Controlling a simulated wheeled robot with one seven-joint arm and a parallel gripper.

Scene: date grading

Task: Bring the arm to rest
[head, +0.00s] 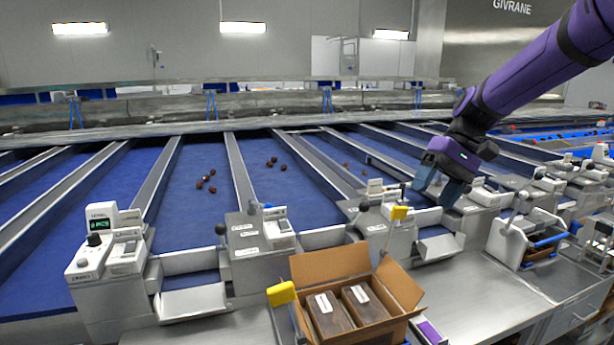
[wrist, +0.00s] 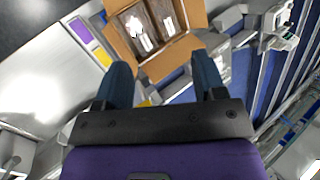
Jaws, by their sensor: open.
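My purple arm reaches in from the upper right in the head view. My gripper (head: 438,187) hangs above the grading machines, to the right of and above the cardboard box. Its two dark blue fingers are apart with nothing between them. The wrist view also shows the gripper (wrist: 165,80) open and empty, with the open box (wrist: 120,45) beyond its fingertips. In the head view the cardboard box (head: 384,337) stands with its flaps open and holds two dark packs with white labels.
Blue sorting lanes (head: 205,165) with metal dividers carry several dates. Grey machines (head: 110,250) line their front ends. Yellow tabs (head: 282,293) stand by the box. The steel bench (head: 480,295) right of the box has bare surface.

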